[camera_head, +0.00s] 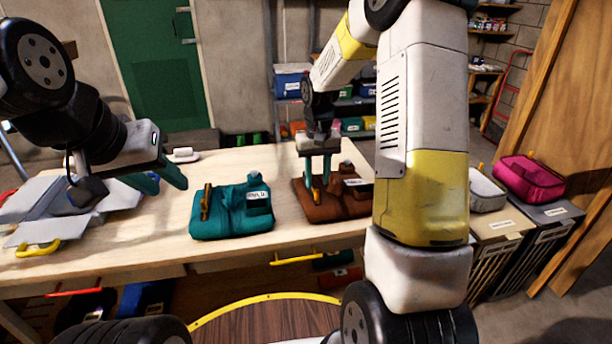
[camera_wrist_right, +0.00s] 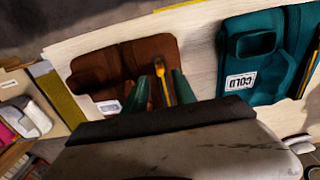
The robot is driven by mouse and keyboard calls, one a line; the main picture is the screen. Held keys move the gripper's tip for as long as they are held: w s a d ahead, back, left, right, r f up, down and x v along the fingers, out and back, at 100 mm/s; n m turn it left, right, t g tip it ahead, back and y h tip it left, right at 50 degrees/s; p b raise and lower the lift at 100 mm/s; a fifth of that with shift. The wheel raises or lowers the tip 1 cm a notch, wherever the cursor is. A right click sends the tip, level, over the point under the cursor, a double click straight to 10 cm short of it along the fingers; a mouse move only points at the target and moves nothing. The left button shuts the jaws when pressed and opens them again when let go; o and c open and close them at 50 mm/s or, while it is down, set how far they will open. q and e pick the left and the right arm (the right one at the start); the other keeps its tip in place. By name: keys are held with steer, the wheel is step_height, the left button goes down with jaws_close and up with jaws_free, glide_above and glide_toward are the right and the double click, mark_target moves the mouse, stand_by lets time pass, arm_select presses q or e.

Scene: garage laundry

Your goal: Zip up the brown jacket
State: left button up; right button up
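The brown jacket (camera_head: 350,203) lies folded on the table, right of the teal jacket. It also shows in the right wrist view (camera_wrist_right: 112,68), with a white label on it. My right gripper (camera_head: 317,178) points down over its left part. Its green fingers (camera_wrist_right: 152,92) are apart. My left gripper (camera_head: 160,178) is open and empty over the table's left part, away from the brown jacket.
The teal jacket (camera_head: 222,222), labelled COLD in the wrist view, lies beside the brown one. A grey folding board (camera_head: 38,205) is at the left. A white object (camera_head: 184,155) sits at the back edge. Bins with grey (camera_head: 485,188) and magenta (camera_head: 530,176) bundles stand right.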

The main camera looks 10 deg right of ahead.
mark_target(317, 190)
steer(key=shift+f, duration=1.95)
jaws_close()
